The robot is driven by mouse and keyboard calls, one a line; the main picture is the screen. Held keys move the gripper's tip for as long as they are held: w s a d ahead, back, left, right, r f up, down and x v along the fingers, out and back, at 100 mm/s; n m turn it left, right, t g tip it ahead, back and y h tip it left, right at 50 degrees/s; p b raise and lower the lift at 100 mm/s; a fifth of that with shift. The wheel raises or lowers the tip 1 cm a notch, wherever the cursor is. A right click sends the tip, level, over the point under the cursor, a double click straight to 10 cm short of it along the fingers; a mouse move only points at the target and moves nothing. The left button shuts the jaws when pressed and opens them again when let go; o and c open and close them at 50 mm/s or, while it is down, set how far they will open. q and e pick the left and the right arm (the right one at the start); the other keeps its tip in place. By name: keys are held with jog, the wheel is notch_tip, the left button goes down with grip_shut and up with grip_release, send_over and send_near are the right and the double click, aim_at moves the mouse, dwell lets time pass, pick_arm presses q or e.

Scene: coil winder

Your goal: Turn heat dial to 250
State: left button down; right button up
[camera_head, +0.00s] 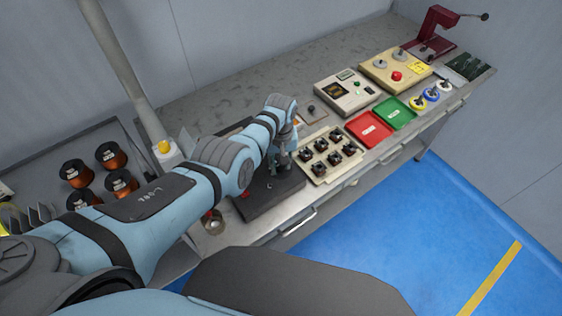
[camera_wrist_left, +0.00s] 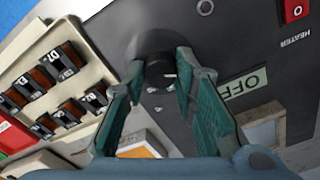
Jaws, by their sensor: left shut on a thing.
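The heat dial (camera_wrist_left: 158,70) is a small black round knob on a dark grey panel (camera_wrist_left: 225,35) in the left wrist view. My left gripper (camera_wrist_left: 163,82) has its two green-grey fingers around the dial, one on each side, and is shut on it. The number scale and the pointer setting cannot be read. In the head view my left gripper (camera_head: 283,160) is over the black unit (camera_head: 270,193), and the wrist hides the dial. My right gripper is not in view.
An "OFF" label (camera_wrist_left: 247,86) and a red heater switch (camera_wrist_left: 297,10) are on the panel. A beige tray (camera_head: 318,172) of small labelled parts stands close beside it. Red (camera_head: 369,129) and green (camera_head: 395,113) trays lie beyond. Orange spools (camera_head: 110,155) stand at the left.

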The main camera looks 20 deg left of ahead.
pick_arm(q)
jog(key=n, duration=0.5)
jog(key=shift+s+f+n, duration=0.2)
jog(key=shift+s+n, duration=0.05)
jog(key=shift+n, duration=0.05)
dwell(0.4)
jog(key=c, duration=1.3)
grip_release()
jog(key=shift+w, duration=0.15)
jog(key=shift+r, duration=0.2)
jog(key=shift+w+r, duration=0.1)
jog(key=shift+r, duration=0.2)
notch_tip(320, 180, up, 11)
